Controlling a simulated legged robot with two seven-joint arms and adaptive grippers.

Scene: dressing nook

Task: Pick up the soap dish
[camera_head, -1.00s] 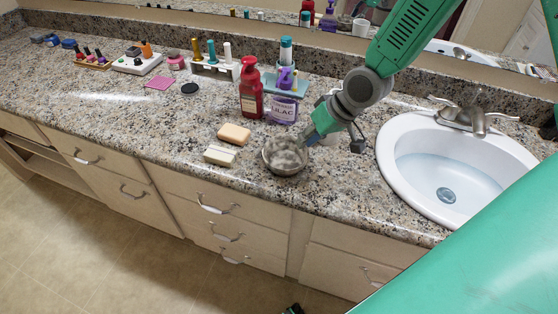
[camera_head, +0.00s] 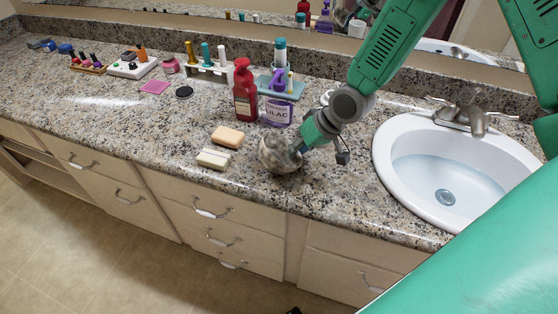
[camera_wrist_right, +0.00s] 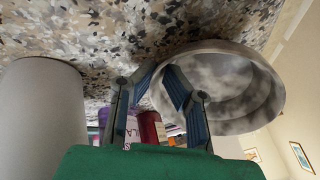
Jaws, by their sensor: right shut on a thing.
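The soap dish is a round, grey marbled bowl (camera_head: 277,156), near the counter's front edge in the head view. It is tilted compared with before, and its underside looks raised off the counter, though the gap is hard to see. My right gripper (camera_head: 303,147) comes from the right and is shut on its rim. In the right wrist view the dish (camera_wrist_right: 232,88) is large, with its near rim between the fingers (camera_wrist_right: 162,80). The fingertips are partly hidden by the rim. My left gripper is not in view.
Two soap bars, orange (camera_head: 228,137) and cream (camera_head: 213,159), lie left of the dish. A red pump bottle (camera_head: 245,92) and a purple lilac bottle (camera_head: 277,112) stand behind. The sink (camera_head: 400,180) is to the right. The counter left of the soap bars is mostly clear.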

